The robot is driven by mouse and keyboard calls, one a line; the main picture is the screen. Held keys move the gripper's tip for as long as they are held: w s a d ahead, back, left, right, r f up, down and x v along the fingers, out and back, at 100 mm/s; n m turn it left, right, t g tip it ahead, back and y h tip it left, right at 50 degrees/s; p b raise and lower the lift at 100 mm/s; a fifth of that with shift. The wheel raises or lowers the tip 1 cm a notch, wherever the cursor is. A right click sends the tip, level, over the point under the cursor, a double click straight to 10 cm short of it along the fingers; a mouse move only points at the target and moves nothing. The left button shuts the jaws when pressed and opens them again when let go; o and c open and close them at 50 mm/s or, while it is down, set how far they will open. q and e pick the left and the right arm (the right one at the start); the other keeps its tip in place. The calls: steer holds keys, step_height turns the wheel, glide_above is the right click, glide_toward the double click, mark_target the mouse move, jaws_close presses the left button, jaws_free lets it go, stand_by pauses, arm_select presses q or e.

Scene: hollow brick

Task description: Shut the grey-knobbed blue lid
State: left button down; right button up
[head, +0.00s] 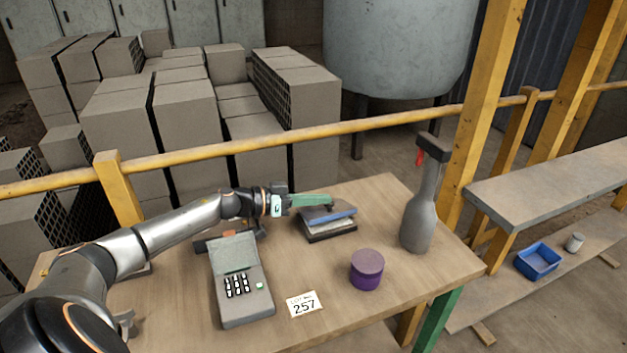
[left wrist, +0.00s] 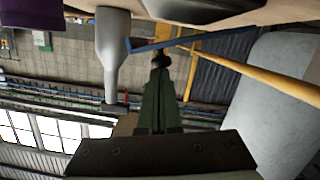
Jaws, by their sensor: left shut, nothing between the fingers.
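The blue lid (head: 343,214) is on a low dark box (head: 331,233) near the table's back edge. It looks partly lowered, with a gap above the box. In the left wrist view the lid shows edge-on as a tilted blue strip (left wrist: 215,36). A small dark rounded piece (left wrist: 161,61), perhaps the knob, shows at my fingertips there. I cannot make out the knob in the head view. My left gripper (head: 326,200) is shut and empty, its green fingers just above the lid's back left part. Whether they touch it is unclear. My right gripper is not in view.
A purple round pot (head: 367,271) stands in front of the box, and a grey bottle (head: 421,210) to its right. A grey keypad device (head: 241,281) and a card marked 257 (head: 302,304) lie left and front. A yellow rail (head: 260,143) runs behind the table.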

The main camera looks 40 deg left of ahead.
arm_select(q)
steer(key=shift+s+d+f+m, duration=0.15)
steer(key=shift+d+f+m, duration=0.05)
steer(key=shift+f+m, duration=0.1)
steer(key=shift+r, duration=0.1)
stand_by(0.4)
